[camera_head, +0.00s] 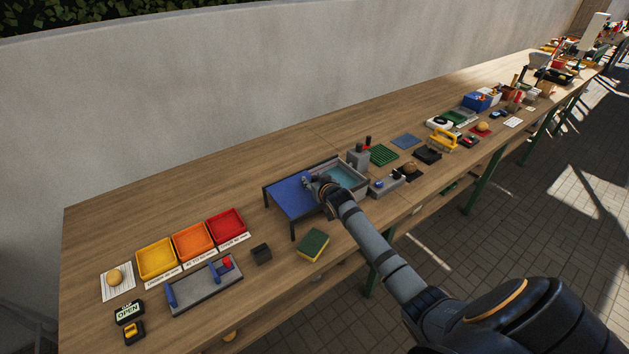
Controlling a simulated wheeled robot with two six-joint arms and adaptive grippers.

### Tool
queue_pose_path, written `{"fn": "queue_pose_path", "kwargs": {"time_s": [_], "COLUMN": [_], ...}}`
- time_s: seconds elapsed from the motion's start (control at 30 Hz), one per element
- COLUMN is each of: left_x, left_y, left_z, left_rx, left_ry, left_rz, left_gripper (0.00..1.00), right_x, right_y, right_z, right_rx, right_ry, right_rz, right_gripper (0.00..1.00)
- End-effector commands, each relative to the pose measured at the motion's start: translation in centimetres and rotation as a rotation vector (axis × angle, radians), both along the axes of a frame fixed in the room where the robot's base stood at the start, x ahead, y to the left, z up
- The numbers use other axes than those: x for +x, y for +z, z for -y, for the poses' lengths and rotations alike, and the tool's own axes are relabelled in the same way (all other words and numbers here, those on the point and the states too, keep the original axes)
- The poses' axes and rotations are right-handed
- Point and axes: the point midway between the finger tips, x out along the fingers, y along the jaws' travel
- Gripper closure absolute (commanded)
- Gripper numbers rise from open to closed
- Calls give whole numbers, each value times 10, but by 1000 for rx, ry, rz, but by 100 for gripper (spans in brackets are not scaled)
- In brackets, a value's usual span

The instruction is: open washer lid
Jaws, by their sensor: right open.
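The washer (371,185) is a grey open-topped basin with blue-green water, near the middle of the table. A flat blue panel (287,198) with dark edges and legs stands against its left side; I cannot tell whether this is the lid. No lid covers the visible water. My right gripper (309,182) is open at the seam between the blue panel and the basin, above the panel's right edge. My right wrist hides part of the basin's near left corner, and I cannot tell whether the fingers touch anything. My left gripper is not in view.
A grey block with a dark post (358,157) stands behind the washer. A green-and-yellow sponge (313,245) and a small dark box (261,254) lie in front. Yellow (156,275), orange and red trays stand left. The back left of the table is clear.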

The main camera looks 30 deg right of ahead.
Motion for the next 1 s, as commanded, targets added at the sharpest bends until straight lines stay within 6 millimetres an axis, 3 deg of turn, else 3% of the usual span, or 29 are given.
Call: {"fn": "queue_pose_path", "kwargs": {"time_s": [0.17, 0.6, 1.0], "left_x": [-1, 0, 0], "left_y": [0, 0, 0], "left_z": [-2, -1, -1], "left_rx": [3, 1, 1], "left_ry": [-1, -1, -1], "left_rz": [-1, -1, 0], "left_gripper": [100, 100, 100], "right_x": [-14, -98, -109], "right_y": [4, 41, 46], "right_z": [-2, -17, -20], "right_rx": [-4, -6, 0], "right_ry": [1, 1, 0], "right_rz": [-2, -2, 0], "right_gripper": [57, 57, 57]}}
